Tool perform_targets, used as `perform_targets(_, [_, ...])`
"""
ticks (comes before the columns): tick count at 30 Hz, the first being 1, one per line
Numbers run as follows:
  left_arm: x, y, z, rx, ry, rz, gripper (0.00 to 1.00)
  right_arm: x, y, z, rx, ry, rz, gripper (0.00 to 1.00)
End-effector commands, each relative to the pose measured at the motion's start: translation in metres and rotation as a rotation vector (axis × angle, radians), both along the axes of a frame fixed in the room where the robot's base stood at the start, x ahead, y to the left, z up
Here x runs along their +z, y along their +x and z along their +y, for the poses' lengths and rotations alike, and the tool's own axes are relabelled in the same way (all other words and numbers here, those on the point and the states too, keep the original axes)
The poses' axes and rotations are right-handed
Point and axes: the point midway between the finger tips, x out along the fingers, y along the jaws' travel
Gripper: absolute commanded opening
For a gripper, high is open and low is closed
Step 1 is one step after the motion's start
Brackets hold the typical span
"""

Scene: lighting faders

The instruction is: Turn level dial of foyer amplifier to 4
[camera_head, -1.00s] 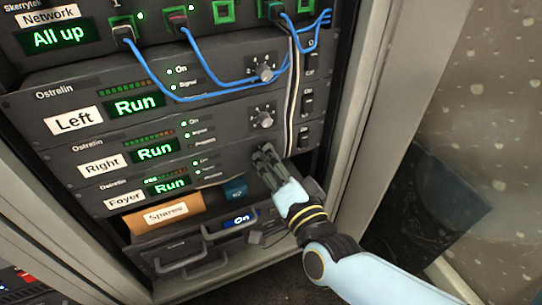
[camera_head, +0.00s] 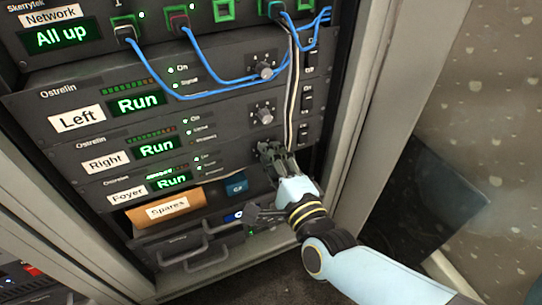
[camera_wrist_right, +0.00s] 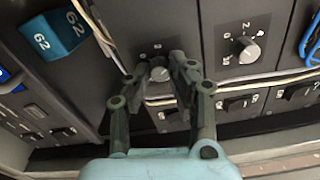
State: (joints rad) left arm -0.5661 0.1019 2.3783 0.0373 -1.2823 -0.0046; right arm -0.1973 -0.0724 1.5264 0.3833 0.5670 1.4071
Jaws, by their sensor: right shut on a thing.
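The foyer amplifier (camera_head: 205,180) is the lowest of the stacked Ostrelin units, with a "Foyer" label (camera_head: 128,194) and a green "Run" display. Its level dial (camera_wrist_right: 159,75) shows in the right wrist view as a pale round knob between the fingers. My right gripper (camera_head: 269,150) reaches the right end of the foyer panel, and in the right wrist view its fingers (camera_wrist_right: 160,72) are shut on the dial. The dial's pointer and most of its scale are hidden by the fingers. My left gripper is not in view.
The Right amplifier's dial (camera_head: 263,116) and the Left amplifier's dial (camera_head: 264,70) sit above. Black and white cables (camera_head: 291,95) hang beside the dials. An orange "Spares" box (camera_head: 166,208) and a blue block (camera_head: 236,188) lie below.

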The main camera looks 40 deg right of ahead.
Motion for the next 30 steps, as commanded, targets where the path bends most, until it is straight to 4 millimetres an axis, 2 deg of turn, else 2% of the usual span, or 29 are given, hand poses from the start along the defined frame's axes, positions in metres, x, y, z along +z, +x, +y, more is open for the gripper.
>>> perform_targets(9, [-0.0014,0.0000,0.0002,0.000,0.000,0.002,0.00,-0.0018,-0.0010,0.0001,0.000,0.077,-0.014,0.00])
perform_targets(22, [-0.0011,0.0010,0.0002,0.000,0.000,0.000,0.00,-0.0020,-0.0011,0.0001,0.000,0.083,-0.015,0.00])
perform_targets(23, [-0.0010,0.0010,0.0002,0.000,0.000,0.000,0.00,-0.0021,-0.0011,0.0001,0.000,0.083,-0.015,0.24])
perform_targets(27, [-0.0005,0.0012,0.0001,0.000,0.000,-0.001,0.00,-0.0016,-0.0008,0.0001,0.000,0.082,-0.017,0.42])
perform_targets(30, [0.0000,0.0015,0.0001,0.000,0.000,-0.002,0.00,-0.0011,-0.0006,0.0001,0.000,0.082,-0.018,0.43])
